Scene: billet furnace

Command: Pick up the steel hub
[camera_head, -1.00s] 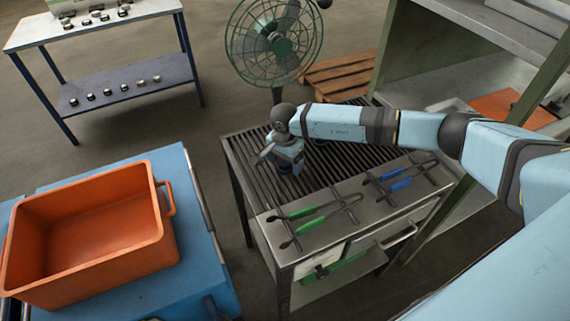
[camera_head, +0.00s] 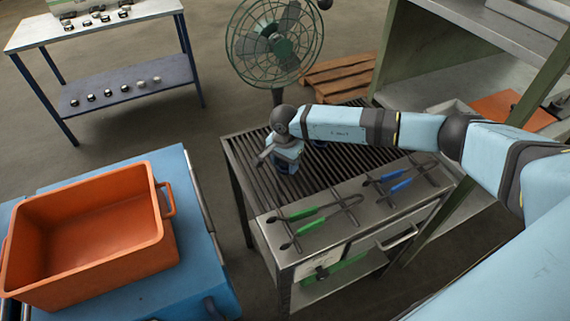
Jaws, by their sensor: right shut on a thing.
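My right arm comes in from the right over the slatted grate table (camera_head: 243,163). My right gripper (camera_head: 287,168) points down at the left part of the grate, just above the slats. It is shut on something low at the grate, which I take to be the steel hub. The hub itself is hidden by the gripper and wrist, so its shape cannot be made out. My left gripper is not in view.
Green-handled tongs (camera_head: 300,214) and blue-handled tongs (camera_head: 390,180) lie on the table's front ledge. An orange bin (camera_head: 145,245) sits on a blue cart (camera_head: 185,262) at left. A green fan (camera_head: 275,42) stands behind. Shelving is at right.

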